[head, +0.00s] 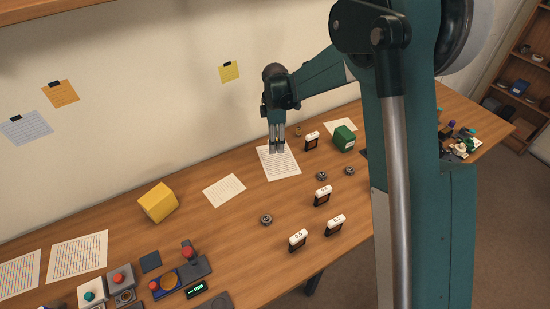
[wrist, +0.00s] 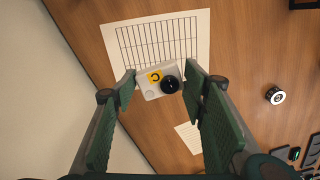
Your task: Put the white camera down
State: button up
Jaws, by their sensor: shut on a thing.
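The white camera (wrist: 147,87) has a dark round lens and a yellow patch on its face. In the wrist view it sits between the two green fingers of my gripper (wrist: 158,78), which is shut on it. In the head view my gripper (head: 276,149) points down over a printed sheet (head: 284,168) on the wooden table; the camera cannot be made out there. The sheet shows behind the camera in the wrist view (wrist: 160,40). How high the camera is above the table is hard to tell.
A green box (head: 345,140) and a small black-and-white item (head: 311,141) stand right of my gripper. Several similar items and small round metal parts (head: 266,219) are nearer. A yellow box (head: 158,203) and another sheet (head: 224,190) lie left, with bare wood between them.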

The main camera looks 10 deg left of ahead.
send_over(275, 161)
jog(key=shift+w+f, duration=0.1)
jog(key=shift+f, duration=2.3)
jog(key=shift+f+b, duration=0.4)
jog(key=shift+f, duration=1.5)
jog(key=shift+f, duration=0.2)
jog(key=o, duration=0.9)
jog(key=shift+r, duration=0.2)
notch_tip(275, 161, up, 12)
jog(key=shift+r+p, duration=0.1)
jog(key=shift+p, duration=0.5)
